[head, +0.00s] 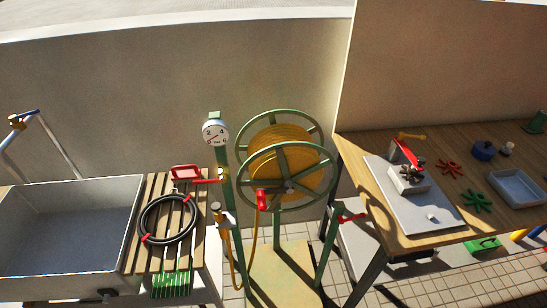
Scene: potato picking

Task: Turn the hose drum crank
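The hose drum (284,160) stands in the middle of the head view, with two green spoked wheels and yellow hose wound between them. Its crank has a red grip (262,201), which sits left of the hub (289,187) and slightly below it, at the front wheel. The yellow hose (236,262) hangs down at the left of the drum, below a nozzle (222,217). Neither of my grippers shows in the head view, and nothing is touching the crank.
A dial gauge (215,133) on a green post stands left of the drum. Further left are a slatted bench (136,247) with a black coiled hose (168,219) and a grey sink (70,225). A wooden worktable (372,170) stands close on the right. A wall is behind.

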